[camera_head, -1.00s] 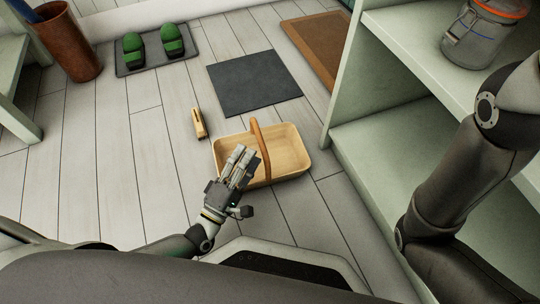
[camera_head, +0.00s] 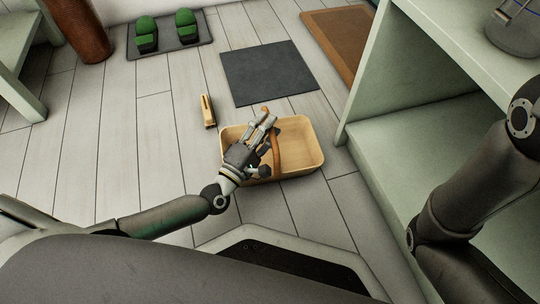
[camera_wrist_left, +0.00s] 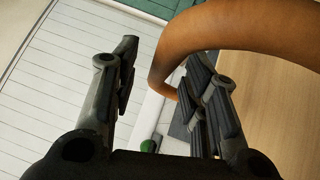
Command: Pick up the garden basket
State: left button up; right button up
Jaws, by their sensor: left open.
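The garden basket (camera_head: 303,150) is a shallow pale wooden tray with a brown arched handle (camera_head: 276,155). It sits on the floor in front of me, left of the shelving. My left gripper (camera_head: 268,125) is over the basket's left part, close to the handle. In the left wrist view its two fingers stand apart, and the handle (camera_wrist_left: 235,28) shows large at the upper right, passing by the right finger. I cannot tell whether the handle lies between the fingers. My right arm shows at the right, but its gripper is out of view.
A green open shelf (camera_head: 400,115) stands close on the right, with a glass jar (camera_head: 515,30) on it. A small wooden object (camera_head: 208,110) lies left of the basket. A dark mat (camera_head: 268,73), a brown mat (camera_head: 340,37) and green shoes (camera_head: 147,34) lie farther back.

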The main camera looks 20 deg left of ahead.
pick_arm(q)
jog(key=shift+w+d+r, duration=0.15)
jog(key=shift+w+d, duration=0.05)
jog(key=shift+w, duration=0.5)
grip_shut()
